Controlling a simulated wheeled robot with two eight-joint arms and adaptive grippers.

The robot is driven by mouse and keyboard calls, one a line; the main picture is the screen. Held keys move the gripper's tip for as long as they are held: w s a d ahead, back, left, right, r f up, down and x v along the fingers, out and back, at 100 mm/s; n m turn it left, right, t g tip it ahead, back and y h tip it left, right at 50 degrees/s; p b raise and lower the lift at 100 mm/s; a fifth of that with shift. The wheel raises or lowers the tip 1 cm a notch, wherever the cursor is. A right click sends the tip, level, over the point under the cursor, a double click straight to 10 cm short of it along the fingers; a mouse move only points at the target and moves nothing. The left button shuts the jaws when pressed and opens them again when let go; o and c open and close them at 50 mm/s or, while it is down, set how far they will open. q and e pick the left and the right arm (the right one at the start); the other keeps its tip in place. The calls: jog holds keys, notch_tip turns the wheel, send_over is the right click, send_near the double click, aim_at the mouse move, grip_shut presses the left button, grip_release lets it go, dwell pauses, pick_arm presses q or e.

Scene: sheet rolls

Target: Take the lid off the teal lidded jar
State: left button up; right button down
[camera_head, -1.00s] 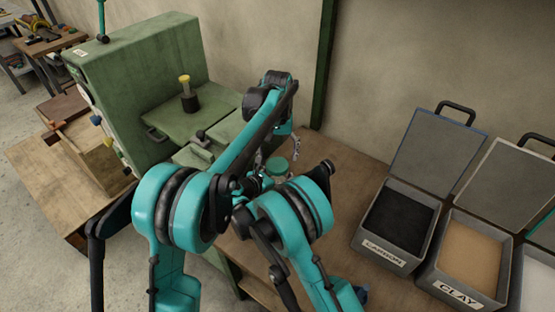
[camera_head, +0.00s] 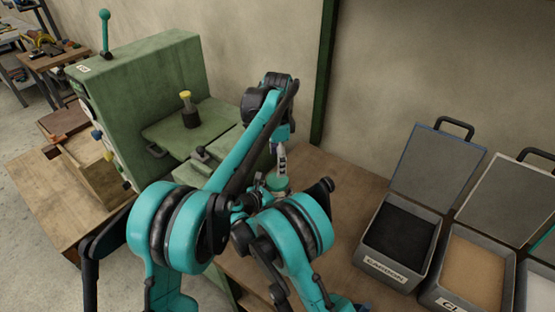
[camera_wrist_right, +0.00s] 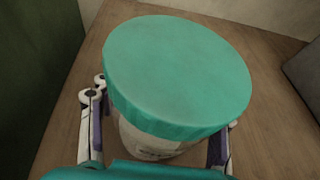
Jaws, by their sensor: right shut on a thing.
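The teal lidded jar stands on the wooden bench, with its round teal lid (camera_head: 277,182) on. In the right wrist view the lid (camera_wrist_right: 178,75) fills the middle, and the pale jar body (camera_wrist_right: 150,145) shows below its rim. My right gripper (camera_wrist_right: 160,128) is shut on the jar body, one finger at each side under the lid. In the head view my right arm mostly hides this grip. My left gripper (camera_head: 281,160) points down close above the lid. Its finger opening is too small to make out, and it does not show in the right wrist view.
Open grey boxes stand at the right, one labelled CARBON (camera_head: 399,232) and another with light filling (camera_head: 472,270). A green machine (camera_head: 140,85) stands at the left. A wall and a green post (camera_head: 322,75) lie behind the bench. Bare bench (camera_head: 350,190) lies between jar and boxes.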

aim_at(277, 180)
pick_arm(q)
jog(key=shift+f+m, duration=0.3)
jog(key=shift+f, duration=0.1)
notch_tip(277, 180, down, 7)
jog(key=shift+f, duration=0.1)
